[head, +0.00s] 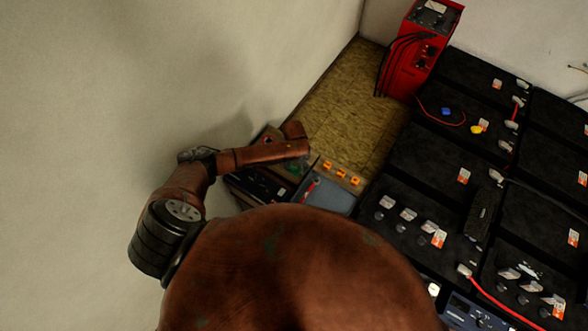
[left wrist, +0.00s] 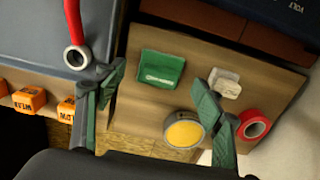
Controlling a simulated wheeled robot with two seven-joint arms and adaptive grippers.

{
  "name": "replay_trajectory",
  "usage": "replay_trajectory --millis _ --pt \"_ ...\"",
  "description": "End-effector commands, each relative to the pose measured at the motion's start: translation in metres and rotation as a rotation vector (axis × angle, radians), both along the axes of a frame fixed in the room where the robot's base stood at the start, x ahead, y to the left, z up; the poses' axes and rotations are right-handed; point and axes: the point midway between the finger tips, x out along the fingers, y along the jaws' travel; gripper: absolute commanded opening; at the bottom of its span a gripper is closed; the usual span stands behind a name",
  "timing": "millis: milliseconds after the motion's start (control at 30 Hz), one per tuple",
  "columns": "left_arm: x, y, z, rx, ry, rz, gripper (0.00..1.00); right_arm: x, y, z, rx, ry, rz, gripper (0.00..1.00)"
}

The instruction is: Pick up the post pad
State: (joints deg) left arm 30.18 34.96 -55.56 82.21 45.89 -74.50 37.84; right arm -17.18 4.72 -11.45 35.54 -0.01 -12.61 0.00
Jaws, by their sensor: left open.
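The post pad seems to be the green block with a pale marking (left wrist: 163,69), lying on a wooden board (left wrist: 140,110) in the left wrist view. My left gripper (left wrist: 158,76) is open, with one finger to the left of the green pad and the other to its right. The pad shows between the fingertips; whether they touch it I cannot tell. In the head view my left arm reaches over the small shelf by the wall and largely hides the pad there. My right gripper is not in view.
A yellow round tin (left wrist: 184,131), a red tape roll (left wrist: 254,124) and a whitish block (left wrist: 226,82) lie near the right finger.

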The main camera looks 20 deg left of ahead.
Motion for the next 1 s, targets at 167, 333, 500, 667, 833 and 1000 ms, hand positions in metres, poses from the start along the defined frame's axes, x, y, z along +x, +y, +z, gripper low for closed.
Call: replay_trajectory --millis 167,333,500,667,833,1000 --pt "0.000 0.000 -0.019 0.001 0.000 0.000 0.62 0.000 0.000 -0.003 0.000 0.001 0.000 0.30" --pt "0.001 0.000 -0.021 0.000 -0.002 -0.001 0.62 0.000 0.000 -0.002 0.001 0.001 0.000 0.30" --pt "0.001 0.000 -0.021 0.000 -0.002 -0.001 0.57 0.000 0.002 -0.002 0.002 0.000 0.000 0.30" --pt "0.001 0.000 -0.021 0.000 -0.002 -0.001 0.46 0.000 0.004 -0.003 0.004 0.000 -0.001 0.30" --pt "0.001 0.000 -0.021 0.000 -0.002 -0.001 0.34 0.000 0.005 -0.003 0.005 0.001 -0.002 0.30" --pt "0.001 0.000 -0.021 0.000 -0.002 -0.001 0.25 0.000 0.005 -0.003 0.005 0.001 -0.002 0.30"
